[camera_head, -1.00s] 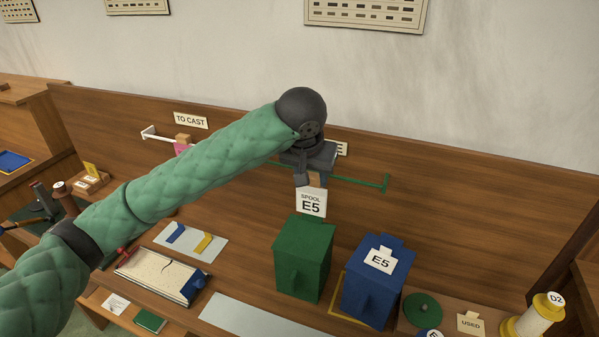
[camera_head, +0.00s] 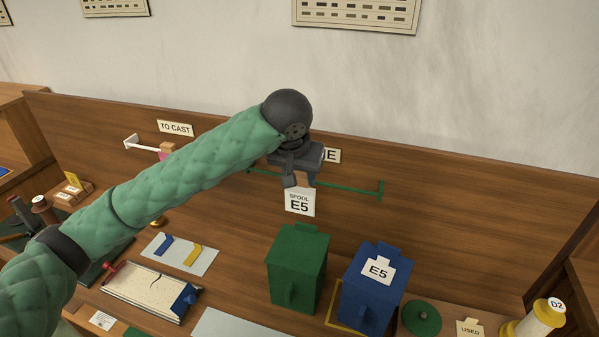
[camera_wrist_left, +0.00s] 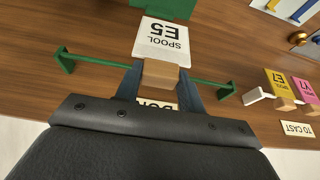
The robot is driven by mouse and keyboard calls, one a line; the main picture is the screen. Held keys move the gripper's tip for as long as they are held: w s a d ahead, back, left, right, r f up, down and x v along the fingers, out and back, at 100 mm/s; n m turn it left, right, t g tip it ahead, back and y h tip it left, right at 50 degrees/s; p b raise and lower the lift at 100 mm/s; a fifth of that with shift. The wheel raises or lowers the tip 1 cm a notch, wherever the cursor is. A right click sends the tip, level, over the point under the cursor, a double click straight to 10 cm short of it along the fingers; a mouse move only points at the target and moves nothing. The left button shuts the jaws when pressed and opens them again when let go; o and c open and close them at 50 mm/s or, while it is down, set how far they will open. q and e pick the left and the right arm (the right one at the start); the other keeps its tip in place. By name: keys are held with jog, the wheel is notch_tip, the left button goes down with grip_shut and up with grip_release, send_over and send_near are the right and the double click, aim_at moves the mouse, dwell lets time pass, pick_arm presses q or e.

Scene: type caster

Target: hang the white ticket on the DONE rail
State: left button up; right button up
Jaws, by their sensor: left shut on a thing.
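My left gripper (camera_head: 300,180) is shut on the wooden block (camera_wrist_left: 161,74) at the top of the white ticket (camera_head: 300,203), marked SPOOL E5. The ticket hangs below the fingers, its print facing out; it also shows in the left wrist view (camera_wrist_left: 161,40). The green DONE rail (camera_head: 350,187) runs along the wall panel with an upturned end at the right. The gripper is at the middle of the rail and covers part of it. I cannot tell whether the block touches the rail. The DONE sign (camera_head: 331,155) is partly hidden behind the gripper.
A green box (camera_head: 298,268) and a blue box (camera_head: 372,290) marked E5 stand below the ticket. The white TO CAST rail (camera_wrist_left: 257,96) holds a yellow ticket (camera_wrist_left: 278,84) and a pink ticket (camera_wrist_left: 303,90). A D2 spool (camera_head: 540,317) stands at the right.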

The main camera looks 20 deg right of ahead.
pick_arm(q)
jog(key=shift+w+d, duration=0.1)
jog(key=w+d+f+p, duration=0.1)
jog(key=w+d+p, duration=0.1)
jog(key=w, duration=0.3)
jog(key=shift+w+d, duration=0.25)
jog(key=shift+d, duration=0.6)
pick_arm(e)
jog(key=s, duration=0.4)
jog(key=s+d, duration=0.1)
jog(key=s, duration=0.1)
jog(key=shift+f, duration=0.15)
jog(key=shift+w, duration=0.3)
pick_arm(q)
jog(key=shift+f+p, duration=0.1)
jog(key=shift+p, duration=0.2)
pick_arm(e)
jog(key=shift+d+r, duration=0.1)
jog(key=shift+r, duration=0.3)
jog(key=shift+d, duration=0.1)
pick_arm(q)
jog(key=shift+f, duration=0.4)
pick_arm(e)
jog(key=shift+a, duration=0.45)
pick_arm(q)
jog(key=shift+f, duration=0.25)
pick_arm(e)
jog(key=shift+d, duration=0.3)
